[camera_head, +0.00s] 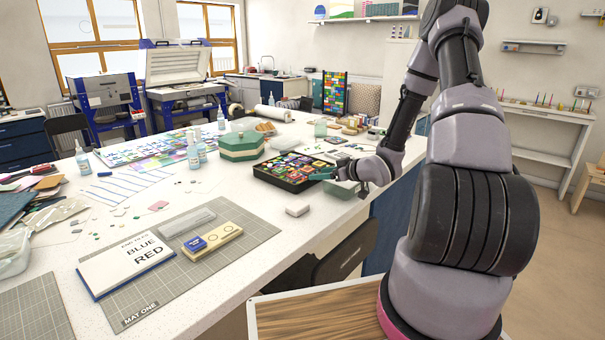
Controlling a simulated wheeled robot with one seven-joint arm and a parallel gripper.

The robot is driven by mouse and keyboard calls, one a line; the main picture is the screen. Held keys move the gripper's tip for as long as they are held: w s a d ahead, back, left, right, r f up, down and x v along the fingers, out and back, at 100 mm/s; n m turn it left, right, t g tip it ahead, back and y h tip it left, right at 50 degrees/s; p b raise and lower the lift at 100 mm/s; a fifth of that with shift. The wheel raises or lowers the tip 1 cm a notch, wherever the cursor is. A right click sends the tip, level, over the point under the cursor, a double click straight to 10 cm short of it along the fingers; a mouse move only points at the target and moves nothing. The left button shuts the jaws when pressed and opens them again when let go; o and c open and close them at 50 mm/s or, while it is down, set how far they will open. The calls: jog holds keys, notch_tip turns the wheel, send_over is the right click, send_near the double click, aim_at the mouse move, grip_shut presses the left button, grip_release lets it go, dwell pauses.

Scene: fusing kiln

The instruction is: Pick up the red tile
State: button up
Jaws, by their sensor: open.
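A black tray (262,175) on the white worktable holds many small coloured tiles, some of them red. At this size I cannot single out one red tile in it. My gripper (338,172) is open at the tray's right edge, low over the tiles there. I cannot tell whether it touches any. A small reddish-pink tile (158,205) lies flat on the table at the left, far from my gripper. On the grey mat (255,228), marked MAT ONE, a board (112,268) reads BLUE and RED. Beside it lies a cream holder (226,233) with a blue block (196,243) at its left end.
A green lidded box (240,147) stands behind the tray. A dark chair (345,255) is against the table's front side.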

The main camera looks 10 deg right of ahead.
aim_at(295, 176)
jog(key=shift+w+f, duration=0.15)
jog(key=shift+w+a+f, duration=0.15)
jog(key=shift+w, duration=0.15)
jog(key=x, duration=0.4)
jog(key=shift+w+a+f, duration=0.1)
jog(key=shift+w, duration=0.1)
jog(key=shift+x, duration=2.75)
jog(key=shift+s+a, duration=0.15)
jog(key=shift+a, duration=0.1)
grip_shut()
